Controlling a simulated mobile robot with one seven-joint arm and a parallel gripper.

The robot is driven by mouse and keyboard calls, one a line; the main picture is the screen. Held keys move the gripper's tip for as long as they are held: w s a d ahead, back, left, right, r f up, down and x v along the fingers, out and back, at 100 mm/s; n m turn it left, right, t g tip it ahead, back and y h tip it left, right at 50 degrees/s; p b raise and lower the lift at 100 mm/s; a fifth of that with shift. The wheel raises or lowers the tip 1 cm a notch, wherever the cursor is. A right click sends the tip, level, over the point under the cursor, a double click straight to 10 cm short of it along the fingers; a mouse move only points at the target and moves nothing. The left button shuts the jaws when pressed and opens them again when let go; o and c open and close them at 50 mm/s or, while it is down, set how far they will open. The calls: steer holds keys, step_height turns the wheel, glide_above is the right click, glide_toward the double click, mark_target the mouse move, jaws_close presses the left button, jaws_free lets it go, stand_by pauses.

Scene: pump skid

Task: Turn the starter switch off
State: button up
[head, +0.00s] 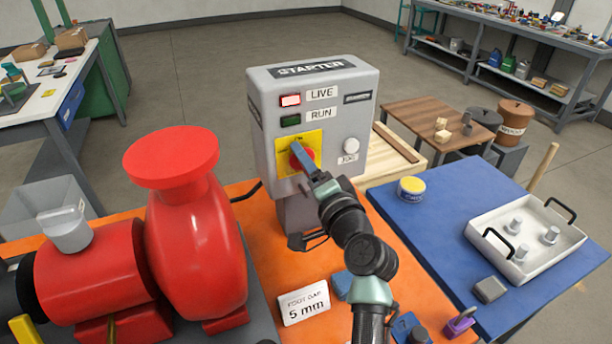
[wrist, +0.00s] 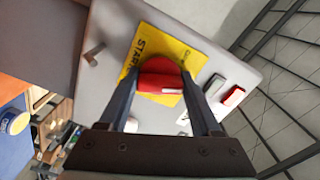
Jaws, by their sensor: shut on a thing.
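The starter box (head: 328,120) is a grey cabinet labelled STARTER on an orange bench. On its front are a lit red LIVE lamp (head: 290,100), a dark green RUN lamp (head: 290,121) and a white JOG button (head: 350,145). The red rotary starter switch (head: 308,160) sits on a yellow plate (head: 284,141). My gripper (head: 298,152) is at the switch and partly covers it. In the wrist view, my gripper's two fingers (wrist: 158,90) stand on either side of the red switch handle (wrist: 160,84) and are shut on it. The plate's position markings are partly hidden.
A red pump (head: 195,240) stands left of the box. A FOOT GAP 5 mm sign (head: 304,303) is in front. On the right, a blue bench (head: 420,225) holds a yellow tin (head: 411,189) and a white tray (head: 480,242).

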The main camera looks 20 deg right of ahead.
steer(key=n+b, duration=0.3)
steer(key=b, duration=0.1)
steer(key=shift+f+n, duration=0.35)
steer(key=shift+n, duration=0.05)
steer(key=n+b, duration=0.3)
steer(key=b, duration=0.1)
steer(key=shift+n, duration=0.3)
steer(key=n+b, duration=0.3)
steer(key=shift+r, duration=0.1)
steer(key=shift+r+n+b, duration=0.15)
steer(key=shift+n+b, duration=1.2)
steer(key=shift+n, duration=0.25)
steer(key=o, duration=1.4)
steer(key=shift+r, duration=0.1)
steer(key=s, duration=1.3)
steer(key=shift+d, duration=0.25)
